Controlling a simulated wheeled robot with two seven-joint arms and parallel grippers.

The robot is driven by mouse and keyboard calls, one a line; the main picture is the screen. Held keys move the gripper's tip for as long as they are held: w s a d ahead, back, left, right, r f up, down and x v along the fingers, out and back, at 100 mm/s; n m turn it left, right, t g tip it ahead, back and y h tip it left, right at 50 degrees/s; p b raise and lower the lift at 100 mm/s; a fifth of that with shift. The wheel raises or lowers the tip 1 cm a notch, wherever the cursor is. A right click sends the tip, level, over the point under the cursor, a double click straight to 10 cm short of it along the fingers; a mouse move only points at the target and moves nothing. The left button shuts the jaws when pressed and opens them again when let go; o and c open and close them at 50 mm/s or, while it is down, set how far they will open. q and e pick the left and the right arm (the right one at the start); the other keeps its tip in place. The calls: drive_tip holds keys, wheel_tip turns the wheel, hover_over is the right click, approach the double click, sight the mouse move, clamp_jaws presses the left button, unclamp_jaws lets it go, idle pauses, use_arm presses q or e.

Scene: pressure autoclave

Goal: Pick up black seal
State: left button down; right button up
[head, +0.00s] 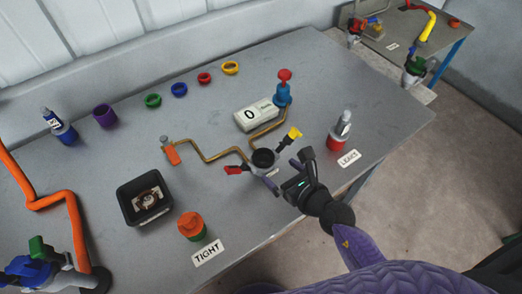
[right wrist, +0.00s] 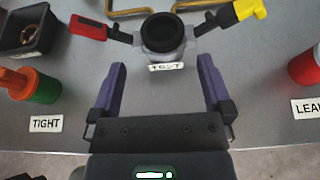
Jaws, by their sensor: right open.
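The black seal (head: 263,157) looks like a dark ring in the top of the grey test fixture (head: 259,170), near the middle of the table. In the right wrist view the black seal (right wrist: 162,32) sits in the round fixture above a TEST label (right wrist: 166,67). My right gripper (head: 284,174) is open and empty, on the near right side of the fixture. In the right wrist view its purple fingers (right wrist: 162,68) are spread wide, with the seal ahead of them, centred between their lines. My left gripper is not in view.
The fixture has a red handle (head: 233,170) and a yellow handle (head: 292,134) beside it. A brass pipe (head: 207,155) runs behind it. A black tray (head: 145,201), an orange-green part (head: 191,226) and a red-based part (head: 339,131) stand around. Several coloured rings line the back.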

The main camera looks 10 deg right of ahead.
sight(269, 162)
drive_tip(key=b+x, duration=0.1)
drive_tip(key=x, duration=0.2)
drive_tip(key=b+x, duration=0.1)
drive_tip(key=x, duration=0.1)
drive_tip(key=shift+w+f, duration=0.25)
drive_tip(key=shift+f, duration=0.25)
drive_tip(key=shift+w, duration=0.1)
drive_tip(key=shift+r, duration=0.15)
drive_tip(key=shift+c, duration=0.4)
drive_tip(key=c, duration=1)
